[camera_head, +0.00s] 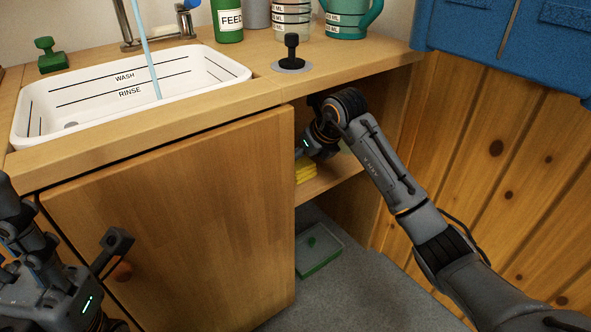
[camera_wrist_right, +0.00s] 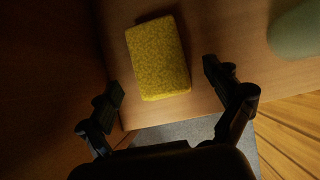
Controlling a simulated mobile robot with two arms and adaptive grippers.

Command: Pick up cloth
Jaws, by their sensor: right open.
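The cloth is a yellow, speckled block (camera_wrist_right: 158,58) that looks like a thick sponge. It lies on a wooden cabinet shelf near its front edge. In the head view only a yellow part of it (camera_head: 305,172) shows below my right gripper. My right gripper (camera_wrist_right: 163,80) is open, one finger to each side of the cloth in the wrist view and not touching it. In the head view my right gripper (camera_head: 308,148) reaches into the open cabinet space. My left gripper (camera_head: 118,268) is at the lower left by the door's round knob; its jaw state is unclear.
The wooden door (camera_head: 180,215) stands left of the opening. The shelf (camera_head: 335,176) has a green rounded object (camera_wrist_right: 297,28) at the right. A green-based box (camera_head: 318,250) sits on the floor below. The sink (camera_head: 130,92) and bottles are above.

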